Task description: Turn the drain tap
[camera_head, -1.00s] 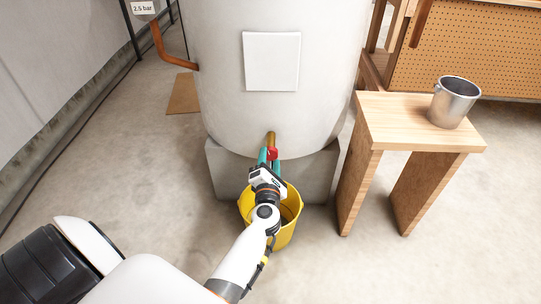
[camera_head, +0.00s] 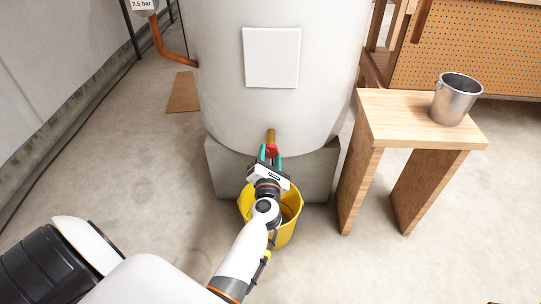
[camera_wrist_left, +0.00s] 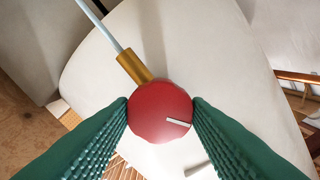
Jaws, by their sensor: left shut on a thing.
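The drain tap is a red round knob (camera_wrist_left: 158,112) with a pale line mark on its face, on a brass pipe (camera_head: 270,136) at the foot of the white tank (camera_head: 222,70). In the left wrist view the brass fitting (camera_wrist_left: 134,67) shows behind the knob. My left gripper (camera_head: 270,153) has green ribbed fingers, shut on the knob from both sides. In the left wrist view the pale mark points to the right and slightly down. My right gripper is not in view.
A yellow bucket (camera_head: 287,226) stands on the floor below the tap, partly hidden by my left arm. A grey block (camera_head: 322,174) supports the tank. A wooden stand (camera_head: 385,132) with a metal pail (camera_head: 456,101) is at the right. Floor at left is clear.

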